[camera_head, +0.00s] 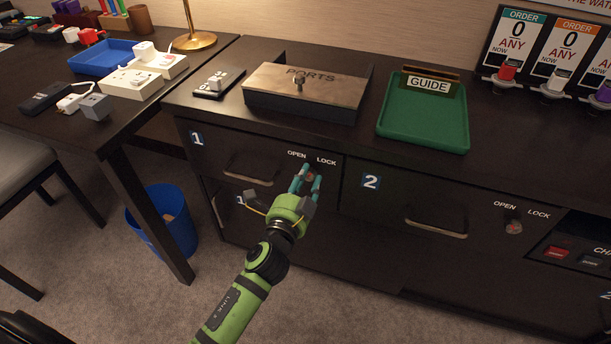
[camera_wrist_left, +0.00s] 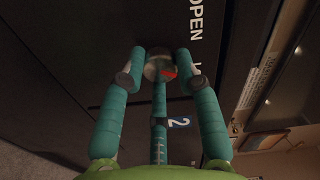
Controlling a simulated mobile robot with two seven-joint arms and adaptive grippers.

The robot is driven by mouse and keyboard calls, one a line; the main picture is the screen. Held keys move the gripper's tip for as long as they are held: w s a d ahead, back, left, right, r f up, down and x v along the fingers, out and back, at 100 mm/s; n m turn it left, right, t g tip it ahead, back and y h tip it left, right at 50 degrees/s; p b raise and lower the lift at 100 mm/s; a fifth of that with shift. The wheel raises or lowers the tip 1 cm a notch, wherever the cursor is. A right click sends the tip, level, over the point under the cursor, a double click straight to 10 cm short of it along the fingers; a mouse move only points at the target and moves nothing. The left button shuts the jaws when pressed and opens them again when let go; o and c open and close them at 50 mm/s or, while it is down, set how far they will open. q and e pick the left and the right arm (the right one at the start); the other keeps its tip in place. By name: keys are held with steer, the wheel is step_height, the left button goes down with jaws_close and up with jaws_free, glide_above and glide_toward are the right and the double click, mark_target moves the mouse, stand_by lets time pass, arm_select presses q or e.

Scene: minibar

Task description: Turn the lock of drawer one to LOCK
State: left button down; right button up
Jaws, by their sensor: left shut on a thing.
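Drawer one (camera_head: 222,148) is a dark front with a blue "1" label and OPEN and LOCK lettering at its upper right. My left gripper (camera_head: 306,181) reaches up to the lock below that lettering, and its teal fingers mostly hide it in the head view. In the left wrist view, the round metal lock knob (camera_wrist_left: 159,68) sits between the fingertips of the left gripper (camera_wrist_left: 160,62), which is shut on it. A red mark on the knob points right and slightly down in that view, towards the lettering. LOCK is mostly hidden there by a finger. My right gripper is not in view.
Drawer two (camera_head: 385,207) is to the right, with its own lock knob (camera_head: 514,227). The drawer one handle (camera_head: 250,170) is left of my gripper. A green tray (camera_head: 424,140) and the PORTS box (camera_head: 300,112) stand on the counter above. A blue bin (camera_head: 168,225) stands at left.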

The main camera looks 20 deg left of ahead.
arm_select(q)
steer(key=shift+d+r+m+p, duration=0.15)
steer(key=shift+m+p, duration=0.05)
steer(key=shift+m, duration=0.75)
steer(key=shift+d+r+m+p, duration=0.15)
steer(key=shift+m+p, duration=0.05)
steer(key=shift+m, duration=0.75)
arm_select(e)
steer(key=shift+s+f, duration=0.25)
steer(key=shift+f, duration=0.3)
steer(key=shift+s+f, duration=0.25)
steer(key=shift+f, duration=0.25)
arm_select(q)
steer(key=shift+f, duration=0.1)
steer(key=c, duration=0.9)
jaws_free()
steer(key=shift+f, duration=0.1)
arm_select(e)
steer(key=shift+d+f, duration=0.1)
arm_select(q)
steer(key=shift+s+a+f, duration=0.1)
steer(key=shift+s, duration=0.15)
steer(key=s, duration=1.1)
steer(key=shift+s+a, duration=0.15)
steer(key=shift+s, duration=0.05)
